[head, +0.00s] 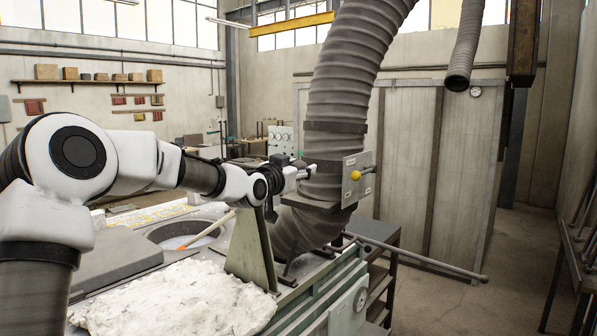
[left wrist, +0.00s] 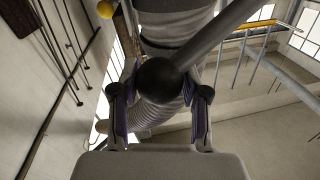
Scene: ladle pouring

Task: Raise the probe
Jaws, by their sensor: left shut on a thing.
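My left gripper (head: 304,171) is at the end of the left arm, in front of the big ribbed duct. In the left wrist view its two fingers (left wrist: 159,100) are on either side of a dark round knob (left wrist: 158,80), shut on it. A grey rod (left wrist: 222,40) runs from the knob to the upper right. A pale stick with an orange end (head: 206,232) leans in the round opening (head: 165,234) of the furnace top; I cannot tell whether it is the probe. My right gripper is in neither view.
The ribbed duct (head: 345,75) stands just beyond the gripper, with a grey box (head: 348,190) and yellow ball (head: 356,175) on it. A long grey bar (head: 425,258) juts right. A pale rough slab (head: 180,300) lies in front. Floor at right is clear.

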